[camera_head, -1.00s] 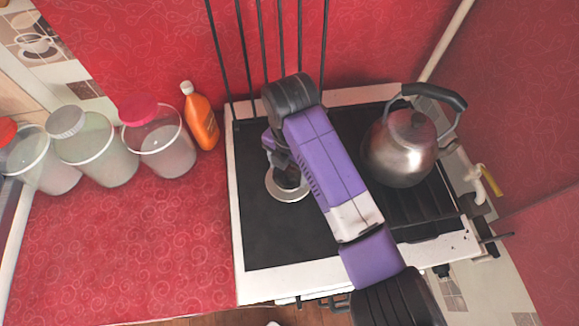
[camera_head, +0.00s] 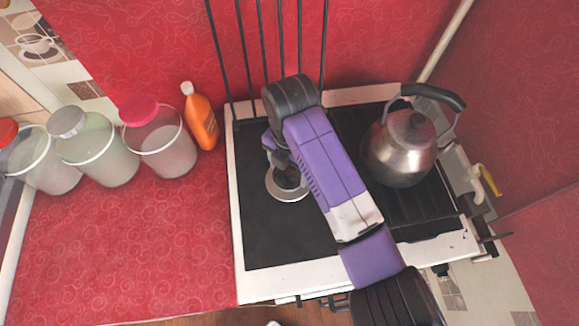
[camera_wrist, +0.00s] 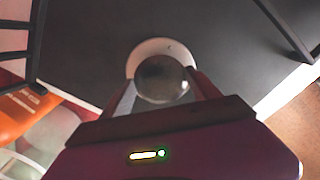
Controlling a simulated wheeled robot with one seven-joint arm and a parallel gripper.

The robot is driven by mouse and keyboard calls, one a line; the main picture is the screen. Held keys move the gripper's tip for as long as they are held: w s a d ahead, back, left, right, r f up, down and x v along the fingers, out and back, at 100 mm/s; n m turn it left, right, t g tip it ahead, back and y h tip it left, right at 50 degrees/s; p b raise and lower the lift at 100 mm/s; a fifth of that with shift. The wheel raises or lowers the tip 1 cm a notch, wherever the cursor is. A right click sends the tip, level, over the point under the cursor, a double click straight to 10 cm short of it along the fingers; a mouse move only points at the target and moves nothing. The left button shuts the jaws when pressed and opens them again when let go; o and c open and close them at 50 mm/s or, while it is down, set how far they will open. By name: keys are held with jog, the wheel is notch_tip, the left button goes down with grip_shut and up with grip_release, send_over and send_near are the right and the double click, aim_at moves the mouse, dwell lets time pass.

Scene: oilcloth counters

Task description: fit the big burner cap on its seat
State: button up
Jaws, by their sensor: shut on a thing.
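The big burner cap (camera_wrist: 162,82) is a round grey disc between the two fingers of my gripper (camera_wrist: 163,92) in the wrist view. My gripper is shut on it. The seat (camera_wrist: 148,48) is a pale round ring on the dark hob. The cap overlaps the near part of the ring, and the ring shows beyond it. In the head view the ring (camera_head: 287,197) lies on the left half of the hob, with my gripper (camera_head: 287,172) above it and my arm hiding part of it. I cannot tell whether the cap touches the seat.
A steel kettle (camera_head: 402,150) stands on the right of the stove (camera_head: 265,235), close to my arm. An orange bottle (camera_head: 201,120) and several lidded jars (camera_head: 160,145) stand on the red counter (camera_head: 150,245) at left. Dark upright bars (camera_head: 263,45) rise behind the stove. The hob's front left is clear.

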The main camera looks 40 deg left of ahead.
jog(key=shift+f, duration=0.45)
dwell(1.2)
jog(key=o, duration=1.5)
jog(key=shift+o, duration=0.3)
jog(key=shift+r+p, duration=3.3)
jog(key=shift+r, duration=0.75)
